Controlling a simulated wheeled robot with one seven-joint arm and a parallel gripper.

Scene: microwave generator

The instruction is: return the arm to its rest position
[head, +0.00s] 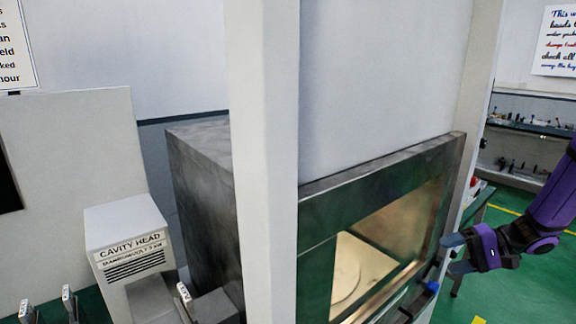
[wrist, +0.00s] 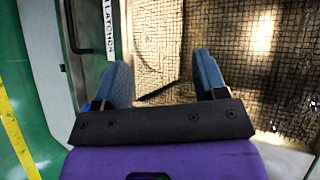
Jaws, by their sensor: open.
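My purple arm (head: 555,190) reaches in from the right edge of the head view. My gripper (head: 448,256) is open, with nothing seen between its blue-grey fingers. It is at the right end of the dark-framed microwave cavity (head: 385,165), near its opening. In the wrist view the two fingers of my gripper (wrist: 168,85) stand apart. A mesh-patterned surface (wrist: 225,45) lies beyond them, and a strip lettered "LATCHES" (wrist: 109,25) is beside the left finger. I cannot tell whether a finger touches the frame.
A white post (head: 262,160) stands in front of the cavity. A box marked "CAVITY HEAD" (head: 125,235) is at the left. Shelves with small items (head: 530,125) are at the back right. Green floor with yellow lines (head: 520,285) is open at the lower right.

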